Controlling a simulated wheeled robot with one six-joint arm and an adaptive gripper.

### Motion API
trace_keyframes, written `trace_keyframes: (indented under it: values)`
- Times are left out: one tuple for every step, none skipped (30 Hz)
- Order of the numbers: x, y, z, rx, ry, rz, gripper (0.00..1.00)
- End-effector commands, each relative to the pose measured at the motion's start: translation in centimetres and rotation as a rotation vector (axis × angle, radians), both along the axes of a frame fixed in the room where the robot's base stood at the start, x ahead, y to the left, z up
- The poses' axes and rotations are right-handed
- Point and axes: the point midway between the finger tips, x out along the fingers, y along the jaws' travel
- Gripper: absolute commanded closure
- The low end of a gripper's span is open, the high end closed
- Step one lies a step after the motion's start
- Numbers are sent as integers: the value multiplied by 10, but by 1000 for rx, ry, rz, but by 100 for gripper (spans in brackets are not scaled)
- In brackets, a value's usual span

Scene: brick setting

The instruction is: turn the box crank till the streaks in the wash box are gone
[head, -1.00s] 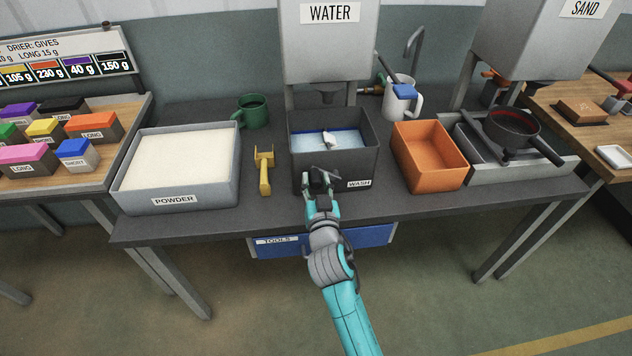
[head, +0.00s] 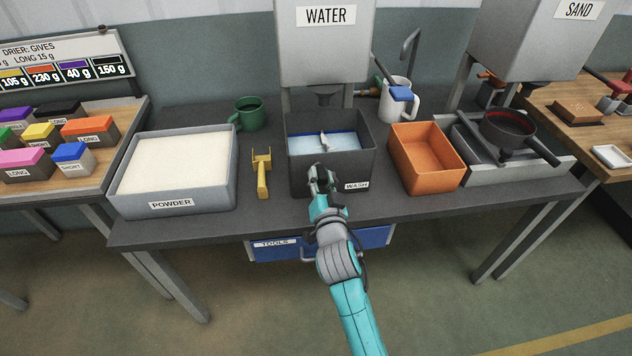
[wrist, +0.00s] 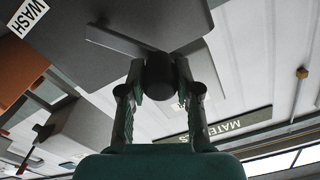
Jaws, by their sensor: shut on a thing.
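The dark grey wash box (head: 302,178) stands in the middle of the table under the water tank, with its WASH label at the front right. It holds pale blue liquid with a darker blue band along the back, and a light paddle (head: 324,140) sits in it. My gripper (head: 321,178) is at the front wall of the box. In the wrist view my gripper (wrist: 159,88) is shut on the round dark knob of the box crank (wrist: 158,72). The crank's flat arm (wrist: 122,40) runs from the knob to the upper left. The fingers hide part of the knob.
The grey powder tray (head: 219,200) and a yellow scoop (head: 262,175) lie left of the box. An orange bin (head: 451,179) and a pan (head: 508,130) are at the right. A green mug (head: 250,113) and a white jug (head: 392,104) stand behind.

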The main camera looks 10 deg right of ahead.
Motion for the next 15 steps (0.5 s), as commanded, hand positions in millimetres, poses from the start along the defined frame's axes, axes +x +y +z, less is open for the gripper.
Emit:
trace_keyframes:
  values:
    - [0,-4,2,43,-1,-3,100]
    - [0,-6,4,72,0,-3,100]
    - [0,-8,5,111,0,-2,100]
    - [0,-10,6,138,-1,-3,100]
    - [0,-12,7,167,-1,-3,100]
    - [0,-15,8,206,0,-3,100]
    - [0,-17,9,234,-1,-3,100]
    - [0,-19,10,262,-1,-3,100]
    - [0,-22,11,301,0,-3,100]
    - [0,-24,11,329,0,-3,100]
    - [0,-26,12,357,0,-3,100]
    - [0,-29,12,396,0,-3,100]
    - [0,-31,13,424,0,-3,100]
    - [0,-33,13,452,0,-3,100]
    - [0,-36,13,490,0,-3,100]
